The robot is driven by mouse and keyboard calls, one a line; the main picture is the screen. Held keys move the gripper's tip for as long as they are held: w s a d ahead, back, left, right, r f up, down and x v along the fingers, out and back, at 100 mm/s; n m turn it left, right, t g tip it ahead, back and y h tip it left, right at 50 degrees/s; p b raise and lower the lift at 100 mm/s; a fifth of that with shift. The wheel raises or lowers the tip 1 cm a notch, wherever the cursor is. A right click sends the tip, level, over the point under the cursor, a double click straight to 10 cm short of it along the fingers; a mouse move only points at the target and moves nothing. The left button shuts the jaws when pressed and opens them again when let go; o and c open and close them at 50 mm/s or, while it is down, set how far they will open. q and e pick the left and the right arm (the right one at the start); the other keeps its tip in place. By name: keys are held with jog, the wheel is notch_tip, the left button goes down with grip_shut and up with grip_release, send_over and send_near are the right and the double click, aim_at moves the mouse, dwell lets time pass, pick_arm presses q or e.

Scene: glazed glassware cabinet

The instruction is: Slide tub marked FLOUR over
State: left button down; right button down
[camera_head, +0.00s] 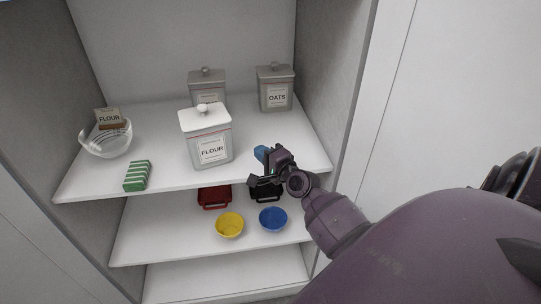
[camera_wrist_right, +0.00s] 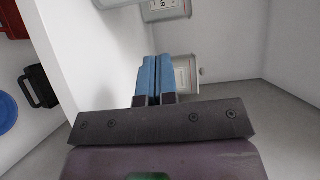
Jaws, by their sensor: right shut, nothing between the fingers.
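The white tub marked FLOUR (camera_head: 207,146) stands upright on the upper shelf, near its front middle, with a knob lid. My right gripper (camera_head: 261,154) is to the right of it, at about the shelf's front part, with a visible gap between them. Its blue fingers (camera_wrist_right: 153,78) are shut together and empty in the wrist view. A pale tub edge at the top of the wrist view may be the FLOUR tub; too little shows to tell. My left gripper is not in view.
A grey OATS tub (camera_head: 275,97) stands at the back right, another grey tub (camera_head: 207,78) behind FLOUR. At left are a glass bowl (camera_head: 94,143), small FLOUR box (camera_head: 108,116) and green item (camera_head: 137,176). Yellow (camera_head: 229,226) and blue (camera_head: 273,220) bowls are below.

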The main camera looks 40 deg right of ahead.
aim_at(231, 145)
jog(key=w, duration=0.1)
jog(key=w+a, duration=0.1)
jog(key=w, duration=0.2)
jog(key=shift+w+a, duration=0.3)
jog(key=shift+w, duration=0.1)
jog(key=shift+w+a+p, duration=0.35)
jog(key=shift+w+a, duration=0.25)
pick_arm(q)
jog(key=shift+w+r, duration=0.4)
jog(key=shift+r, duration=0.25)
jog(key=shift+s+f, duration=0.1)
pick_arm(e)
jog(key=shift+w+a, duration=0.15)
jog(key=shift+w+a+r+p, duration=0.1)
jog(key=shift+w+a+p, duration=0.2)
jog(key=shift+w+a, duration=0.45)
jog(key=shift+a, duration=0.05)
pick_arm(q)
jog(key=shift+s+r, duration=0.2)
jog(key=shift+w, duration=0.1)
